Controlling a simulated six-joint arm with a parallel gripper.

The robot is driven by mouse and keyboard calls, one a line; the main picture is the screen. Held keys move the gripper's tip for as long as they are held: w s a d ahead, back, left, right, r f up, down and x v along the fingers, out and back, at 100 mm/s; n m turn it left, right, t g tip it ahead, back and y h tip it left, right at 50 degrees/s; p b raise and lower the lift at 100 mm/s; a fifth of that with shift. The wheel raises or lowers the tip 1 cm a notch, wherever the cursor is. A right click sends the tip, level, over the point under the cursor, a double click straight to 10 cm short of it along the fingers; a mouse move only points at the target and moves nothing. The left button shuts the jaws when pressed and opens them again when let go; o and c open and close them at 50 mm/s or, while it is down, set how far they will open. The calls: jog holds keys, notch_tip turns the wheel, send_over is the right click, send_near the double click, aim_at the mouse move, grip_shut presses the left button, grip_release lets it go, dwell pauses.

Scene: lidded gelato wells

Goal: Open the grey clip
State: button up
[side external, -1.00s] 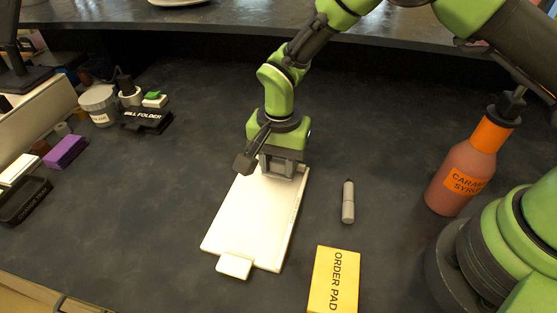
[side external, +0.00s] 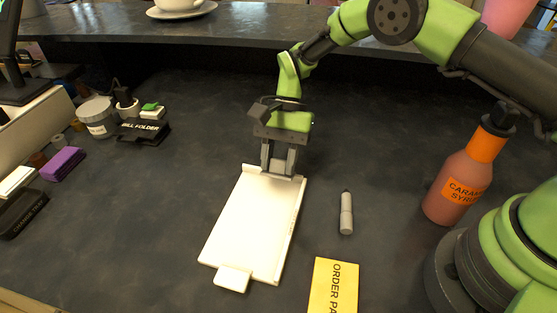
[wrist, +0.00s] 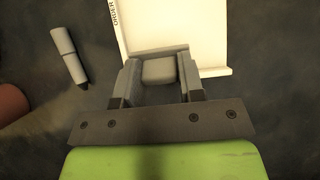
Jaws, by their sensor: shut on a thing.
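The cream clipboard (side external: 250,225) lies flat on the dark counter, its far edge under my gripper. The grey clip (wrist: 159,71) sits at that far edge. In the wrist view it shows as a rounded grey block with a thin bar along the board. My gripper (wrist: 160,80) has one finger on each side of the block and is shut on it. In the side view my gripper (side external: 279,168) stands over the far end, and its fingers mostly hide the clip. I cannot tell how far the clip is raised.
A grey marker (side external: 346,213) lies right of the board, also in the wrist view (wrist: 69,55). A yellow order pad (side external: 333,285) is at the front, and a caramel syrup bottle (side external: 462,180) stands at the right. Counter around the board is mostly clear.

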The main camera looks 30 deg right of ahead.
dwell(0.4)
jog(key=o, duration=0.9)
jog(key=shift+o, duration=0.2)
jog(key=v, duration=1)
